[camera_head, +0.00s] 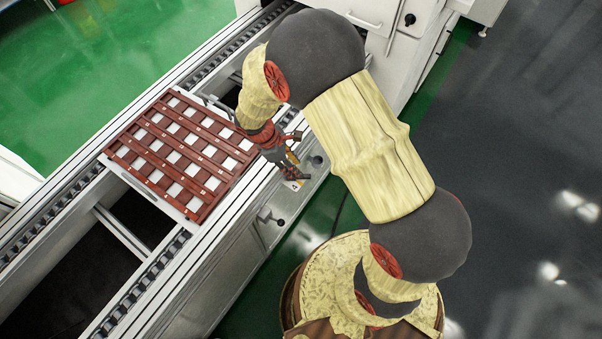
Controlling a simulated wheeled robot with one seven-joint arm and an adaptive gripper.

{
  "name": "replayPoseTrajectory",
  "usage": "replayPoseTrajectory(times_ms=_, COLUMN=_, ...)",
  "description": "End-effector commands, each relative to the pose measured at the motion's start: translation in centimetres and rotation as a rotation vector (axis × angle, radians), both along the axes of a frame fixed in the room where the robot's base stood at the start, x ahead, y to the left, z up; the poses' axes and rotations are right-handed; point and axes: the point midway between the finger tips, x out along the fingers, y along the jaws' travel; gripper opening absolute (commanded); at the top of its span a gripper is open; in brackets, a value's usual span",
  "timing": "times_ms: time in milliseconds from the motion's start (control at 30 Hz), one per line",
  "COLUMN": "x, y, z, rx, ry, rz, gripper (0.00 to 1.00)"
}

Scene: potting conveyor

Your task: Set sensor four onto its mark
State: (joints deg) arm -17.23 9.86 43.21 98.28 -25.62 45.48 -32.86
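My gripper (292,154) is at the conveyor's near side, just right of the brown tray, with its red and dark fingers spread apart. A small orange-yellow piece (293,157) shows between the fingers. I cannot tell whether it is sensor four, or whether the fingers grip it. A small pale patch with yellow and a dark sign (296,184) lies on the conveyor's near ledge, just below the gripper. I cannot read it surely or tell whether it is the mark.
The brown slotted tray (152,186) with rows of white squares lies across the conveyor rails (176,243). Dark knobs (279,222) stick out of the conveyor's near side. A white cabinet (366,14) stands at the back. Grey floor (520,160) is open at the right.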

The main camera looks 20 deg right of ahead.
Motion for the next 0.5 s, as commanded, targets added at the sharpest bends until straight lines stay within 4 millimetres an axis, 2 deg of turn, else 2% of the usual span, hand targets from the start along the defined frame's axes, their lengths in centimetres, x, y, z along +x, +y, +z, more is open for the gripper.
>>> replayPoseTrajectory(times_ms=100, x=-0.3, y=-0.7, z=-2.0, rx=0.0, ry=0.001, rz=-0.003, gripper=0.3)
replayPoseTrajectory(times_ms=300, x=-0.6, y=-1.7, z=-4.6, rx=0.0, ry=0.001, rz=-0.004, gripper=0.3)
replayPoseTrajectory(times_ms=500, x=-0.7, y=-2.0, z=-5.3, rx=0.001, ry=-0.001, rz=-0.002, gripper=0.3)
